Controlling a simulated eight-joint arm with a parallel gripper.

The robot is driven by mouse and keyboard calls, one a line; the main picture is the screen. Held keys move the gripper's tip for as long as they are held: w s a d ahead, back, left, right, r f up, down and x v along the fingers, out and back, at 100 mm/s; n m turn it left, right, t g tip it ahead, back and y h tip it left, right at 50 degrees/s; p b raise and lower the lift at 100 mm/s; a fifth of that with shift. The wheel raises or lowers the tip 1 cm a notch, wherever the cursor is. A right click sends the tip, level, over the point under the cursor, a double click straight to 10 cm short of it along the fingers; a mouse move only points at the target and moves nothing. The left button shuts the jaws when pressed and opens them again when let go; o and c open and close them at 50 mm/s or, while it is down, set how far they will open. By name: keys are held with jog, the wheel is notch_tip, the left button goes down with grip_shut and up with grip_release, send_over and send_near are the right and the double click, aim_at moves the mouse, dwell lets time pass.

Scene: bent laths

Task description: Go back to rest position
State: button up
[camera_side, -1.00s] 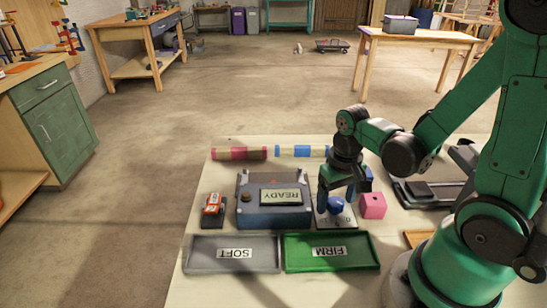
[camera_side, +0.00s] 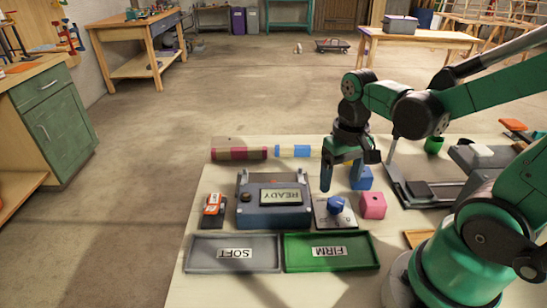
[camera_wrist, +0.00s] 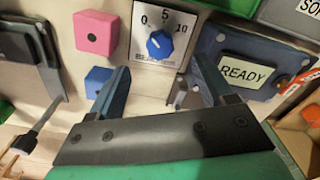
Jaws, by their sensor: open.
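My gripper (camera_side: 341,172) is above and behind the dial plate (camera_side: 347,217) in the side view, clear of the blue knob (camera_side: 336,204). In the wrist view my gripper (camera_wrist: 162,76) has its two fingers spread apart with nothing held between them. The blue knob (camera_wrist: 160,44) shows beyond the fingers on a white plate marked 0, 5 and 10. Its pointer faces roughly toward the 5.
A box reading READY (camera_side: 275,205) stands left of the dial. Pink (camera_side: 372,205) and blue (camera_side: 361,178) cubes are to its right. SOFT (camera_side: 213,264) and FIRM (camera_side: 300,262) trays lie in front. Striped laths (camera_side: 240,153) lie behind. A dark fixture (camera_side: 420,200) is at the right.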

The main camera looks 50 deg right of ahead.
jog(key=w+a+r+n+t, duration=0.4)
jog(key=a+r+t, duration=0.1)
jog(key=r+t, duration=0.1)
jog(key=shift+w+a+r+n+t, duration=0.15)
jog(key=shift+w+a+n+t, duration=0.15)
jog(key=shift+t, duration=0.3)
